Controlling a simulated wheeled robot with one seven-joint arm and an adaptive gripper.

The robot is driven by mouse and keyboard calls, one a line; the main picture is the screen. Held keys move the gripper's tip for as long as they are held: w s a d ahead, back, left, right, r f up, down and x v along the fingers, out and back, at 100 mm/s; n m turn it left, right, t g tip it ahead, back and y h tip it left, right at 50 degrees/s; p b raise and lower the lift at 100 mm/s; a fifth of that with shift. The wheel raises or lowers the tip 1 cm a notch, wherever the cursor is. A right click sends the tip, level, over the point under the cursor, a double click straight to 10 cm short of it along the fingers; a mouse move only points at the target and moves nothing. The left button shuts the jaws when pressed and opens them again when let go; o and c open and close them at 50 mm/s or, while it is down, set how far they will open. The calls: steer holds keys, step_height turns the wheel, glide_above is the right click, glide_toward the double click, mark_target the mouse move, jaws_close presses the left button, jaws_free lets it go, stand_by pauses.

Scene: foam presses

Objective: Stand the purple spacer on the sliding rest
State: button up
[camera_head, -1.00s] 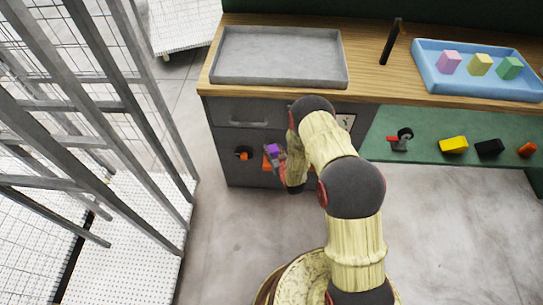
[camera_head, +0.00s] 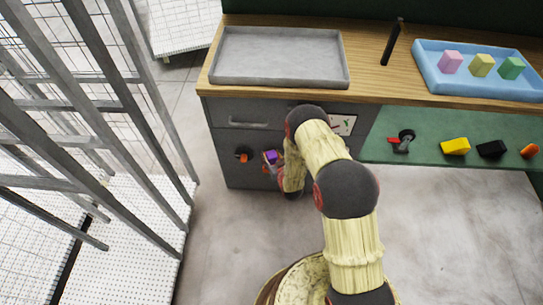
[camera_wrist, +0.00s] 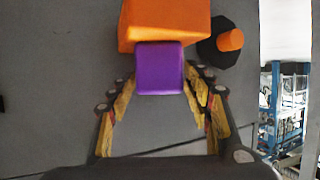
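The purple spacer (camera_wrist: 160,68) is a small block between my fingertips in the wrist view. It also shows as a small purple patch in the head view (camera_head: 270,156). My gripper (camera_wrist: 160,82) appears shut on it, one finger on each side. An orange block (camera_wrist: 165,18), apparently the sliding rest, lies just beyond the spacer in front of the grey cabinet. The spacer overlaps its lower edge in the wrist view; I cannot tell whether they touch. In the head view the orange block is mostly hidden by my gripper and spacer.
A dark knob with an orange centre (camera_head: 244,154) sits beside the orange block on the cabinet front (camera_head: 230,175). Above are a grey tray (camera_head: 280,58) and a blue tray (camera_head: 430,80) with coloured blocks. A green shelf (camera_head: 380,150) holds several small items.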

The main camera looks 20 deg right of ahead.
steer(key=shift+o, duration=0.3)
steer(key=shift+r, duration=0.2)
steer(key=a+p+v, duration=0.1)
steer(key=p+v, duration=0.3)
steer(key=v, duration=0.8)
step_height(320, 180, up, 17)
steer(key=g, duration=0.2)
glide_above(277, 158)
steer(key=s+r+g+h, duration=0.1)
steer(key=s+r, duration=0.2)
steer(key=r, duration=1.3)
steer(key=s+r+g, duration=0.3)
steer(key=s+r, duration=1.2)
steer(key=s, duration=0.2)
steer(key=s+a+r+g, duration=0.1)
steer(key=s+r, duration=0.1)
steer(key=s, duration=0.7)
steer(key=s+a+r, duration=0.1)
steer(key=s+r, duration=0.1)
steer(key=s, duration=0.7)
steer(key=shift+s+r+m+g, duration=0.35)
steer(key=shift+m+g, duration=0.05)
